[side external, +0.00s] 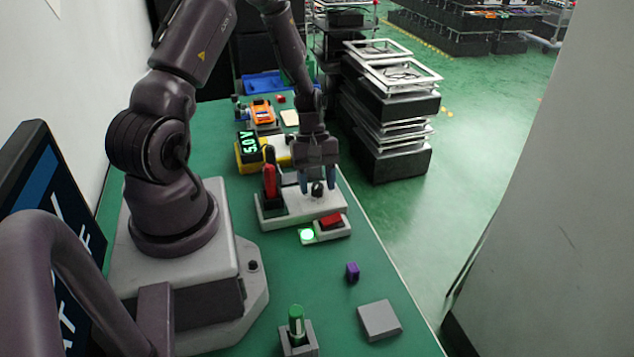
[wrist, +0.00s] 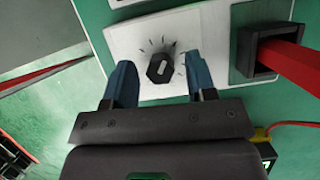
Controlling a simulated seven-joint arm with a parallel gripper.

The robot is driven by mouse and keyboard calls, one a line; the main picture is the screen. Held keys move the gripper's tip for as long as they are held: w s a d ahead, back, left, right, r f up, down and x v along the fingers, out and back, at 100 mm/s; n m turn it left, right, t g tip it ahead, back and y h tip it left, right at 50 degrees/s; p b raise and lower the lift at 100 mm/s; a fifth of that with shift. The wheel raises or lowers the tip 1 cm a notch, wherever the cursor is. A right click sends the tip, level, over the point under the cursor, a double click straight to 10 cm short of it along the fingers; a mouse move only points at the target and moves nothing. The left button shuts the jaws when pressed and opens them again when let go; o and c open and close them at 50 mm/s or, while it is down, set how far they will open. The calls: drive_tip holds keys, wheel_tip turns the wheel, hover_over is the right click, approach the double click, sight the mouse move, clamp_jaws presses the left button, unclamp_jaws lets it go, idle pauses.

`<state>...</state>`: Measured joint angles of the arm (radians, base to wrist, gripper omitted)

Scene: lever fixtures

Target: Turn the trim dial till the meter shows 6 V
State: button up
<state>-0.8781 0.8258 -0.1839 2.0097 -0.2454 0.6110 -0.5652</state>
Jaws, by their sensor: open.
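The trim dial is a black knob (wrist: 160,68) with a pale pointer line, on a light plate with tick marks. It also shows in the side external view (side external: 317,188). The pointer slants toward the upper right in the wrist view. My gripper (wrist: 161,82) is open, with one blue finger on each side of the dial and a visible gap to it. In the side external view my gripper (side external: 318,186) points down over the dial. The meter (side external: 250,144) has a black screen with green digits that read 5.0 V, turned sideways in the picture.
A red lever (side external: 270,180) stands beside the dial on the same fixture; it is also in the wrist view (wrist: 290,65). A red rocker switch (side external: 331,221) with a lit green lamp (side external: 307,234) sits in front. A purple block (side external: 352,271) and grey pad (side external: 379,320) lie nearer.

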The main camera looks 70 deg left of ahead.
drive_tip(key=shift+f, duration=0.15)
drive_tip(key=shift+c, duration=0.4)
drive_tip(key=c, duration=0.8)
drive_tip(key=shift+c, duration=0.2)
drive_tip(key=shift+m, duration=0.3)
drive_tip(key=m, duration=0.1)
drive_tip(key=m+g, duration=0.1)
drive_tip(key=m, duration=0.1)
drive_tip(key=shift+w+m+g+y, duration=0.1)
drive_tip(key=shift+m+g+y, duration=0.2)
drive_tip(key=m+g+y, duration=0.1)
drive_tip(key=m, duration=0.3)
drive_tip(key=shift+d+m, duration=0.1)
drive_tip(key=shift+m, duration=0.3)
drive_tip(key=shift+g, duration=0.3)
